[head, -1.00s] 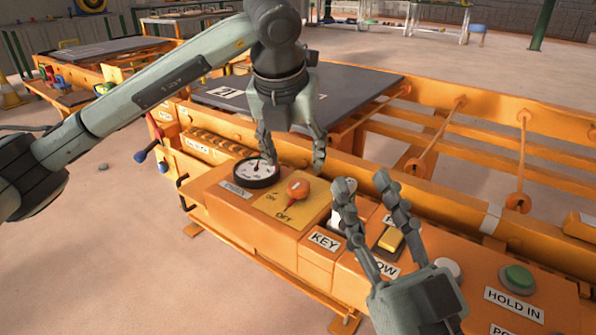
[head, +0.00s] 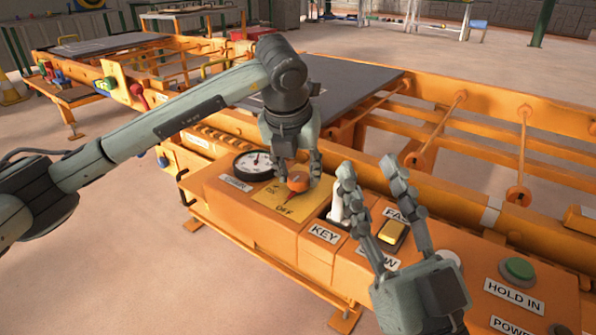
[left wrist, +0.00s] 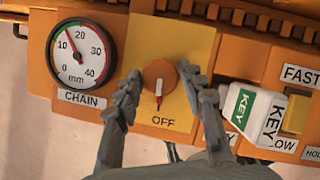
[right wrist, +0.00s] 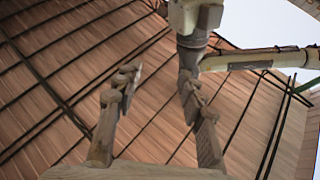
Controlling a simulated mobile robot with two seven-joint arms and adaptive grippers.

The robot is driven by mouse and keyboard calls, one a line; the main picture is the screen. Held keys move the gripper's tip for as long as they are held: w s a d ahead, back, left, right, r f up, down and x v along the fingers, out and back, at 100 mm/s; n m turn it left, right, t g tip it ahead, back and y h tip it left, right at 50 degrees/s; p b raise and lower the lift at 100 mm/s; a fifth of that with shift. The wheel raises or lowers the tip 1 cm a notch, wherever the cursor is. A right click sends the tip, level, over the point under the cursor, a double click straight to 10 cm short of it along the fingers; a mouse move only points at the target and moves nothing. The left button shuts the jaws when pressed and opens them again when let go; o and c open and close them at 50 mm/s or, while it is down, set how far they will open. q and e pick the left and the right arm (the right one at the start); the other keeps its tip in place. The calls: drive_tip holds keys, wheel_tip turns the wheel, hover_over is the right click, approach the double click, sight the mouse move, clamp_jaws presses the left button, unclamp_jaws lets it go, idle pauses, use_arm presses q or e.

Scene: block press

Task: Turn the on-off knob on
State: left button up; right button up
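The on-off knob (head: 298,183) is a round orange-red dial on a yellow plate (head: 270,200) on the orange control box. In the left wrist view the knob (left wrist: 160,79) has its red-and-white pointer towards the OFF label. My left gripper (head: 298,171) is over the knob, pointing down. In the left wrist view its fingers (left wrist: 160,82) are spread on both sides of the knob, with a visible gap on each side. The ON marking is partly hidden in the head view. My right gripper (head: 371,176) is open and empty, above the box near the yellow switch.
A CHAIN gauge (head: 255,165) lies left of the knob. A white key piece (head: 337,205), a yellow FAST/SLOW switch (head: 391,232) and a green HOLD IN button (head: 518,269) are to the right. A dark plate (head: 350,85) and orange rails lie behind.

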use_arm(q)
drive_tip(key=c, duration=0.6)
